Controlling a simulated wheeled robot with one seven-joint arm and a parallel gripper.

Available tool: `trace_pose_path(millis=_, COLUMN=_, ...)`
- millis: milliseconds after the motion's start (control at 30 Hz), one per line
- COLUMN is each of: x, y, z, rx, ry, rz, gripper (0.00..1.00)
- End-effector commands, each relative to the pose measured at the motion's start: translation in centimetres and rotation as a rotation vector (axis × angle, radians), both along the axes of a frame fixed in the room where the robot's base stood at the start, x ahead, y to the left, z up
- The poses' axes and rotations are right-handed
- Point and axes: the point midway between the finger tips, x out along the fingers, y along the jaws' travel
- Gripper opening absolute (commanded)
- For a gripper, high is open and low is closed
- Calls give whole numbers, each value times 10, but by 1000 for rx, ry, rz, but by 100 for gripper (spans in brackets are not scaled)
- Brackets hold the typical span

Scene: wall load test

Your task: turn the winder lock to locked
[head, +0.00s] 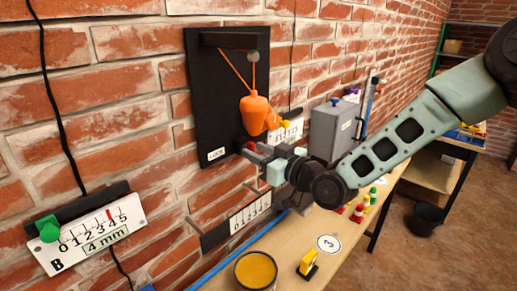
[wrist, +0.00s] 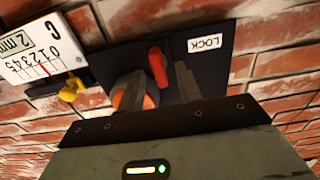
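The winder lock shows as a small red lever (wrist: 158,66) on the black wall panel (head: 215,95), beside a white LOCK label (wrist: 205,43). In the head view the red lever (head: 251,146) is small and partly hidden by my gripper (head: 259,153). My gripper is close to the panel's lower right part, with its dark fingers apart. In the wrist view the red lever shows between the fingers of my gripper (wrist: 160,78). I cannot tell whether either finger touches it. An orange weight (head: 256,110) hangs from cords on the panel, just above my gripper.
A gauge marked B with a green pointer (head: 48,230) is at lower left. Gauge C with a yellow pointer (wrist: 70,92) is near the panel. A grey box (head: 333,130) stands behind.

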Motion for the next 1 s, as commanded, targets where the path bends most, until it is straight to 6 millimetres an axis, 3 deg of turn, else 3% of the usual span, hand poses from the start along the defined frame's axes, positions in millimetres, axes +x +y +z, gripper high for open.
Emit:
trace_pose_path(millis=200, x=0, y=0, z=0, rx=0, ry=0, rz=0, gripper=35)
trace_pose_path(millis=333, x=0, y=0, z=0, rx=0, ry=0, rz=0, gripper=1)
trace_pose_path(millis=733, x=0, y=0, z=-1, rx=22, ry=28, rz=0, gripper=0)
trace_pose_path(millis=1000, x=1, y=-1, z=-4, rx=119, ry=151, rz=-1, gripper=0)
